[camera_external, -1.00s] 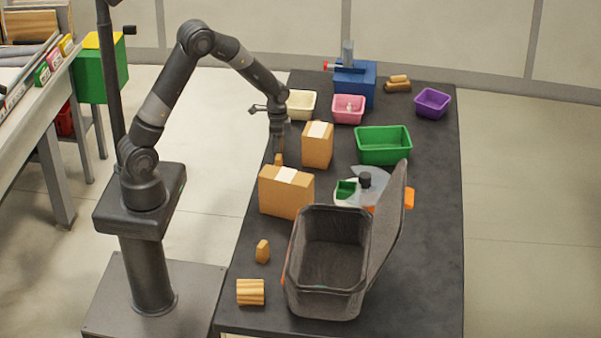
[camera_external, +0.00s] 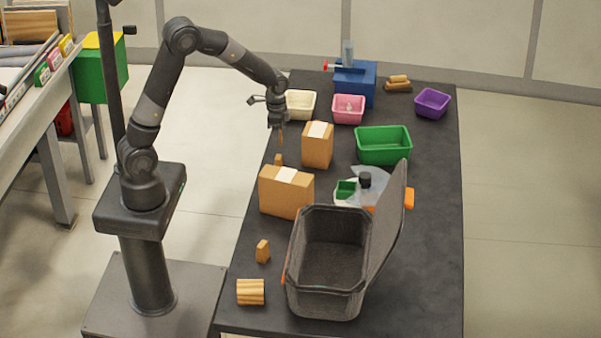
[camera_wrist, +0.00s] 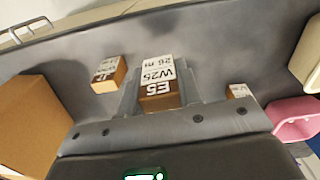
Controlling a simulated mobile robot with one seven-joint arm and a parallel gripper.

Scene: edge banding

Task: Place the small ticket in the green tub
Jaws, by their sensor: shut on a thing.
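My gripper (camera_external: 278,122) is above the table's left side, left of a tall carton. It is shut on the small ticket (camera_external: 281,138), a small brown piece that seems clear of the table. In the wrist view the ticket (camera_wrist: 158,82) sits between the fingers (camera_wrist: 159,95), its white face printed "E5 W25 26 m". The green tub (camera_external: 383,158) stands on the right half of the table, beyond the tall carton; its visible inside looks empty. Other labelled pieces lie left (camera_wrist: 105,80) and right (camera_wrist: 238,92) of the held one in the wrist view.
The tall carton (camera_external: 317,150) stands between gripper and green tub. A wider carton (camera_external: 286,195) and a dark open bin (camera_external: 325,275) with raised lid are nearer. Cream (camera_external: 301,110), pink (camera_external: 348,115) and purple (camera_external: 432,108) tubs stand farther back. The table's right side is clear.

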